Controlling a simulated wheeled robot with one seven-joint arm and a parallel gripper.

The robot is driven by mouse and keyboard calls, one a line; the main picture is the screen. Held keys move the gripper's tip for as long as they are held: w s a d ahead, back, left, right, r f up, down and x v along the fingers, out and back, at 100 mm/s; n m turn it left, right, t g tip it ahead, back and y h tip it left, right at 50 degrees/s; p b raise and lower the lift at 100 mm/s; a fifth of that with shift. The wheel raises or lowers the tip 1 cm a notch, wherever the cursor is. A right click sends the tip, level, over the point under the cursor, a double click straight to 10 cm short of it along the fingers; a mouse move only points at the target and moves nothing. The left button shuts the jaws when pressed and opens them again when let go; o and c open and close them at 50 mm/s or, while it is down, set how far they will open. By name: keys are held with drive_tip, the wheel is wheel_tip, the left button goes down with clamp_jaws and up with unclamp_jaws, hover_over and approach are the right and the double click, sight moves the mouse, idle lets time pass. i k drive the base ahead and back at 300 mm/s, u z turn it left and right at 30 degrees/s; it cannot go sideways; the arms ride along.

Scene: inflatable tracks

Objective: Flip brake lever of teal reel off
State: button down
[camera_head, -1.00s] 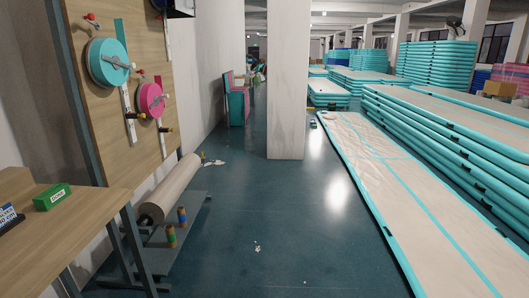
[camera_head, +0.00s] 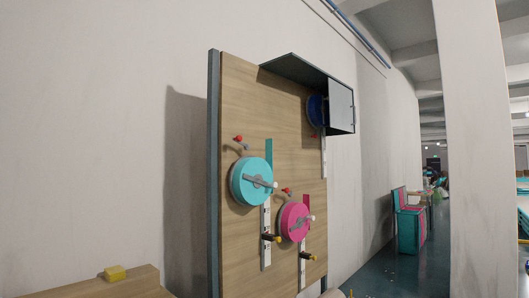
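The teal reel (camera_head: 251,182) is a round drum on the upper left part of an upright wooden board. A grey bar with a pale knob crosses its face. A small lever with a red knob (camera_head: 239,140) stands just above the reel, tilted up to the left; I take it for the brake lever. A teal strip (camera_head: 268,153) shows behind the reel, and a white marked strip (camera_head: 265,247) hangs below it. My gripper is not in view.
A pink reel (camera_head: 295,222) with its own red-knobbed lever sits lower right on the board (camera_head: 240,85). A blue reel (camera_head: 317,110) is partly hidden by a dark box cover (camera_head: 341,105). A table edge with a yellow block (camera_head: 115,273) is at lower left. A pillar (camera_head: 470,150) stands right.

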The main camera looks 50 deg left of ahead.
sight(239, 138)
drive_tip(key=i, duration=2.15)
drive_tip(key=u, duration=3.25)
drive_tip(key=i, duration=1)
